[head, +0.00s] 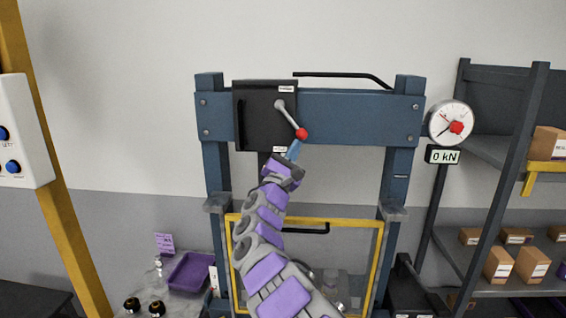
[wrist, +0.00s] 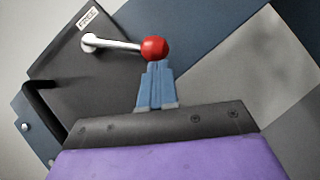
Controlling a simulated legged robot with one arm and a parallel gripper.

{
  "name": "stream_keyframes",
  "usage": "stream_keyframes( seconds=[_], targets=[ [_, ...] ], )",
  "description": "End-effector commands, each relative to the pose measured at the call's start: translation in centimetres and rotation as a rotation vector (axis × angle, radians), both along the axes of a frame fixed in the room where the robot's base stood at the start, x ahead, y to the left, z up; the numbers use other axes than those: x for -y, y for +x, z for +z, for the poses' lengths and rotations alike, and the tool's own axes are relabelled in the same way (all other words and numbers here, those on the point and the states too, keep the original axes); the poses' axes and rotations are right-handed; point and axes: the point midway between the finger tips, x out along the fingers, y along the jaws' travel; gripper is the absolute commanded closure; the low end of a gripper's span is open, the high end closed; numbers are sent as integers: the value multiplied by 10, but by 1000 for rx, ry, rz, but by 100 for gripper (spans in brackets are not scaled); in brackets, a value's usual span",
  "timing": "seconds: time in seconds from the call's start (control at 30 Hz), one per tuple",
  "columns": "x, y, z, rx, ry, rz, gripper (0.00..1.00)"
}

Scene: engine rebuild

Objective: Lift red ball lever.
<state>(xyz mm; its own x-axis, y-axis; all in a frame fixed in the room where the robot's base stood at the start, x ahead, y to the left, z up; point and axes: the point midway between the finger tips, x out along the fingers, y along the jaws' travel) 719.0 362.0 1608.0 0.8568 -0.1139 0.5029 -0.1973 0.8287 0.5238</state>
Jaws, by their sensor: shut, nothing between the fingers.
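The lever (head: 288,117) is a grey rod ending in a red ball (head: 302,134), mounted on a black box on the blue press frame. It slants down to the right from its pivot. My gripper (head: 295,148) is just below the ball, its blue fingers shut and pointing up. In the wrist view the red ball (wrist: 154,49) sits right at the tips of my gripper (wrist: 157,64), with the rod (wrist: 112,43) running left to its pivot. The fingers are below the ball, not around it; I cannot tell if they touch it.
The black box (head: 252,112) carries a label reading FREE in the wrist view. A gauge (head: 449,123) and a 0 kN display (head: 442,155) are at the right. A yellow-framed guard (head: 377,262) stands below. Shelves with boxes are far right; a purple tray (head: 190,272) is lower left.

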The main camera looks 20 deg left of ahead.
Motion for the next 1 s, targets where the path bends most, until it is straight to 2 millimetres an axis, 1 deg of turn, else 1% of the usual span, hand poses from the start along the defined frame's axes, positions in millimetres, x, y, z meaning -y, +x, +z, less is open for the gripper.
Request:
stream_keyframes(
  seconds=[0.03,0.2,0.53,0.7,1.0],
  targets=[
    [9,2,2,16,-43,-8,100],
    [20,4,11,44,-162,-2,100],
    [40,9,31,42,-153,0,100],
    [46,10,37,42,-152,-1,100],
    [50,11,42,42,-151,-1,100]
  ],
)
